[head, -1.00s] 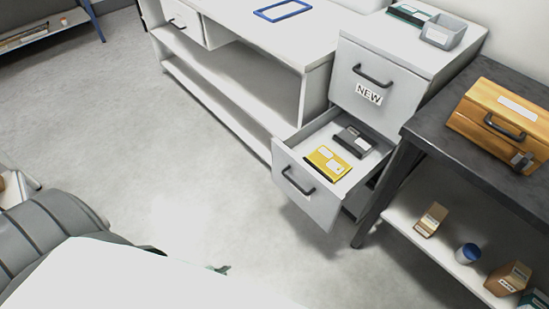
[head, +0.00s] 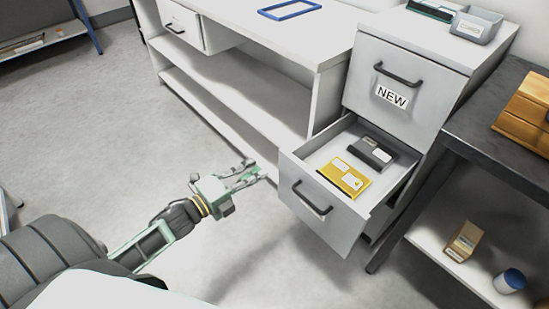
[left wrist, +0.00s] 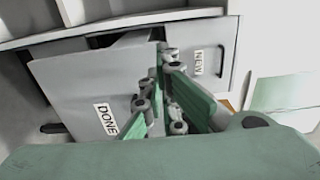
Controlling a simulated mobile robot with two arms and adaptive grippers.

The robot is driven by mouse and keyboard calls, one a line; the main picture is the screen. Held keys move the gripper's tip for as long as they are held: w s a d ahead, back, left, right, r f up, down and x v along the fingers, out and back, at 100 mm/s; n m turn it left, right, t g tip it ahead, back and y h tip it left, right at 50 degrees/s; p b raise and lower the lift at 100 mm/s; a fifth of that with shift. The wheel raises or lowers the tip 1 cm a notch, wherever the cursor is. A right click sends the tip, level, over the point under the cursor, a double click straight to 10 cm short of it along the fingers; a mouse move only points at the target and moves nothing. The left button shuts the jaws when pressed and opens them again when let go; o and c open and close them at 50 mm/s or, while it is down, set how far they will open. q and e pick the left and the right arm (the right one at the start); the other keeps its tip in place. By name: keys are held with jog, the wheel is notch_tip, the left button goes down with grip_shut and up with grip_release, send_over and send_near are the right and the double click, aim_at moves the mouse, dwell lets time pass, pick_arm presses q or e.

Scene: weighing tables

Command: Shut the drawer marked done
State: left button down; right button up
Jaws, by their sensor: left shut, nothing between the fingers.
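The drawer marked done (head: 322,217) is pulled out low in the grey cabinet in the head view. Its DONE label shows in the left wrist view, on the drawer front (left wrist: 80,95). Inside it lie a yellow box (head: 344,177) and a dark grey box (head: 373,152). The drawer's dark handle (head: 312,199) is on its front. My left gripper (head: 256,172) is shut and empty, left of the drawer front and apart from it in the head view. In the left wrist view its fingers (left wrist: 160,62) overlap the drawer front. My right gripper is not in view.
The closed NEW drawer (head: 396,98) is above the open one. A white shelf unit (head: 235,90) stands to the left, and a dark table (head: 510,140) with a lower shelf stands to the right. The floor (head: 90,150) in front is clear.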

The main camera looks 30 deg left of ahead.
aim_at(282, 152)
pick_arm(q)
jog(key=x, duration=0.7)
jog(key=shift+w+f+b, duration=0.1)
jog(key=shift+b, duration=0.2)
jog(key=shift+w+d, duration=0.15)
jog(key=shift+w, duration=0.25)
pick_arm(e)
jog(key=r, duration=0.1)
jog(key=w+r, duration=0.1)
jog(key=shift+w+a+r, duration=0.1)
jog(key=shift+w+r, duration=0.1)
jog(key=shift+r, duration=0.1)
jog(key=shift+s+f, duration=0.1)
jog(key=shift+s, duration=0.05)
